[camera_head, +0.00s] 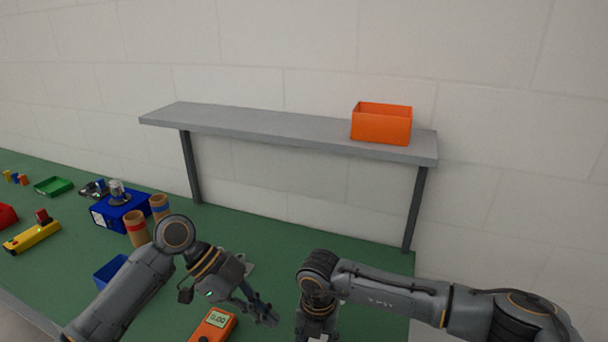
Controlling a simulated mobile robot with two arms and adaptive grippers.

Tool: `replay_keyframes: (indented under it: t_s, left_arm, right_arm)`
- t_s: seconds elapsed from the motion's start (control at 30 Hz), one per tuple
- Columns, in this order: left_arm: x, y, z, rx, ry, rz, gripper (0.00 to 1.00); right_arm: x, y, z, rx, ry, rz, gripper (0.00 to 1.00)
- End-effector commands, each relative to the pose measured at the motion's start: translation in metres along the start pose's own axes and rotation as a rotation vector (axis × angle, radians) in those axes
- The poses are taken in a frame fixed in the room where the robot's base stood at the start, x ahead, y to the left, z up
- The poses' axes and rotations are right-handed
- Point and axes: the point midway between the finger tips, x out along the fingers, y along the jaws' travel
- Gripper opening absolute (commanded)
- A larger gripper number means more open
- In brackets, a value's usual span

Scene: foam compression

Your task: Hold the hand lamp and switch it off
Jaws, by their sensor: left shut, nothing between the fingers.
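A yellow elongated body (32,236) lies on the green table at the far left, with a small red part at its far end. It may be the hand lamp, but it is too small to be sure, and no lit light shows on it. My left gripper (266,315) is shut and empty over the front middle of the table, well to the right of the yellow body. It is just right of an orange meter (213,326) with a display. My right arm bends down at the front, and its fingers are below the picture's edge.
A grey shelf (260,125) on legs stands at the back with an orange bin (381,124). A blue box (122,211), cardboard tubes (138,230), a blue tray (111,270), a green tray (53,187) and a red bin (6,216) are on the left. Under the shelf is clear.

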Motion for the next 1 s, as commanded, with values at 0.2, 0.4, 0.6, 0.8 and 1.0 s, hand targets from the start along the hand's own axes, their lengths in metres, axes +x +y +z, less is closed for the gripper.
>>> replay_keyframes:
  t_s: [0.2,0.4,0.6,0.8,1.0]
  left_arm:
    - [0.001,0.000,0.000,0.000,0.000,0.000,0.00]
    - [0.001,0.000,0.000,0.001,0.000,0.000,0.00]
    - [0.001,0.000,0.000,0.001,0.000,0.000,0.00]
    - [0.001,0.000,0.000,0.001,0.000,0.000,0.00]
    - [0.001,0.000,0.000,0.001,0.000,0.000,0.00]
  right_arm:
    - [0.002,-0.001,-0.001,-0.001,0.002,-0.003,0.75]
    - [0.001,-0.001,0.000,-0.001,0.001,-0.002,0.75]
    - [-0.013,0.000,0.001,0.000,-0.001,0.000,0.75]
    - [-0.054,0.000,0.001,-0.001,-0.003,0.000,0.75]
    - [-0.093,0.000,0.000,-0.002,-0.001,0.000,0.75]
